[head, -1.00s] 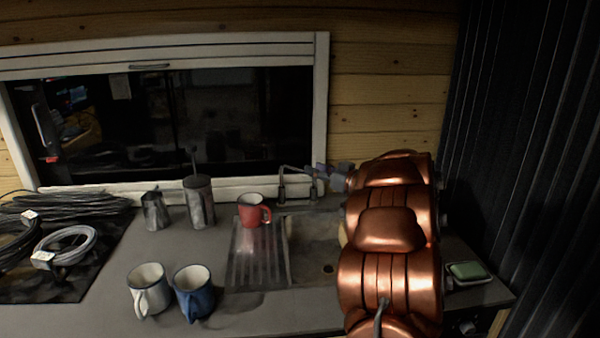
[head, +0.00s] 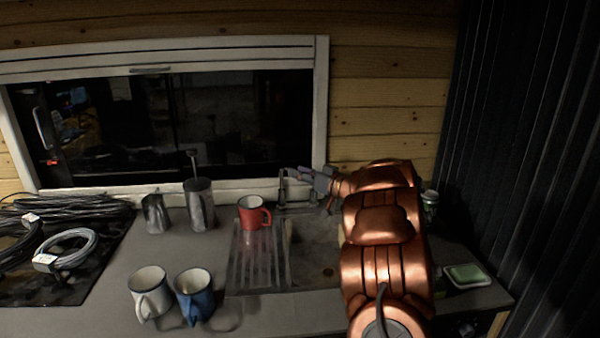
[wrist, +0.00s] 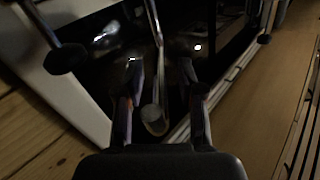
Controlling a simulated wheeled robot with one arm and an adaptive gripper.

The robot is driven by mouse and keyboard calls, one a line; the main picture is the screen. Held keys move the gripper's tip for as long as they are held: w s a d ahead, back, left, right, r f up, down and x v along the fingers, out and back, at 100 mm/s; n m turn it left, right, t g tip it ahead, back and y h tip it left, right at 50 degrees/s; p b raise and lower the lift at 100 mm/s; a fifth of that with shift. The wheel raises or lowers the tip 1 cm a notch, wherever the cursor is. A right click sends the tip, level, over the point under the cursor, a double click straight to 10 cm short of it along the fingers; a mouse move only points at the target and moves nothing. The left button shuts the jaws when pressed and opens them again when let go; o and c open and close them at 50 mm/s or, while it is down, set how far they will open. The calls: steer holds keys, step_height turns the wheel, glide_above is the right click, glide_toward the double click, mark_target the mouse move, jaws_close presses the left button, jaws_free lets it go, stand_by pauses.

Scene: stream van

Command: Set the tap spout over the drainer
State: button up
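The tap (head: 283,188) stands at the back of the sink, a thin metal arch with its spout bent down near the border of the ribbed drainer (head: 240,278) and the sink basin (head: 322,250). My gripper (head: 312,177) is at the tap's upper part, to its right. In the wrist view a slim metal rod with a thick round end (wrist: 153,118), seemingly the tap, lies between the parted fingers of my gripper (wrist: 162,78). The fingers look open; I cannot tell if they touch it. My arm hides the basin's right side.
A red mug (head: 252,213) stands on the drainer's back end. A white mug (head: 150,293) and blue mug (head: 193,297) stand in front. A green sponge (head: 467,273) lies in a dish at right. Cables (head: 66,248) lie at left.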

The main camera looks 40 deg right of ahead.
steer(key=shift+w, duration=0.15)
steer(key=shift+c, duration=0.2)
jaws_close()
stand_by(0.4)
